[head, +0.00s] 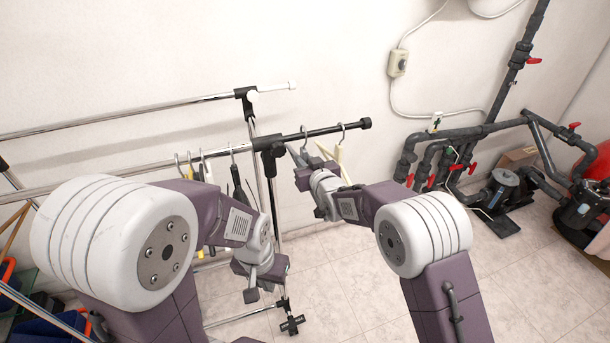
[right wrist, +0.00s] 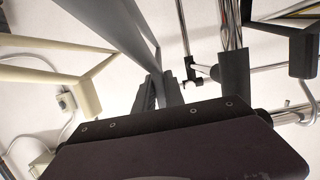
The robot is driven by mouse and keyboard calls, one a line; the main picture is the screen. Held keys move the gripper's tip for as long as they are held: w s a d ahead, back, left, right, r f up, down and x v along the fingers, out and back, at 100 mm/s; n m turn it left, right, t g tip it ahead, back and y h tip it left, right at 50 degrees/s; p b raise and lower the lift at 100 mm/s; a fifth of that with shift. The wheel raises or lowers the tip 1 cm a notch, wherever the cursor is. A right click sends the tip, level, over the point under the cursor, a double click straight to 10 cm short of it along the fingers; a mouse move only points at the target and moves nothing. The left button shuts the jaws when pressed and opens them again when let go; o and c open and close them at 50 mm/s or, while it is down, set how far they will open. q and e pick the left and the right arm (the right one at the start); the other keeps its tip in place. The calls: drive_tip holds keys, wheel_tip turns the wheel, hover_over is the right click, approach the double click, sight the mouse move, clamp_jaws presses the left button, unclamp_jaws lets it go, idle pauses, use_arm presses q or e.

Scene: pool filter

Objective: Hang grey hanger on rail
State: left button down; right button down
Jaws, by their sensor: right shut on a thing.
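The grey hanger (right wrist: 120,32) is in my right gripper (right wrist: 156,92), which is shut on it in the right wrist view. In the head view my right gripper (head: 300,172) is just below the black-ended part of the rail (head: 325,131). A hook (head: 303,131) shows at the rail above this gripper. I cannot tell whether it rests on the bar. A cream hanger (head: 341,158) hangs to the right, and it also shows in the right wrist view (right wrist: 84,92). My left gripper (head: 265,283) is low, below the rail, and looks open and empty.
Several hangers (head: 203,166) hang on the rail's left part, partly behind my left arm. A second chrome bar (head: 180,104) runs behind. Dark pipes with red valves (head: 450,140) and a pump (head: 497,190) stand at right. Tiled floor (head: 350,285) is open below.

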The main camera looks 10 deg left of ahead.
drive_tip(key=shift+s+d+r, duration=0.1)
drive_tip(key=shift+s+r, duration=0.05)
drive_tip(key=shift+r, duration=0.3)
drive_tip(key=shift+r, duration=0.1)
drive_tip(key=shift+s+d+r+p, duration=0.25)
drive_tip(key=shift+s+r+p, duration=0.15)
drive_tip(key=shift+r, duration=0.25)
drive_tip(key=shift+s+d, duration=0.15)
drive_tip(key=shift+s+d+b, duration=0.4)
drive_tip(key=shift+s+b, duration=0.1)
drive_tip(key=shift+s, duration=0.1)
drive_tip(key=shift+s+d+b, duration=0.4)
drive_tip(key=shift+s+b, duration=0.05)
drive_tip(key=shift+s, duration=0.15)
drive_tip(key=shift+f, duration=0.1)
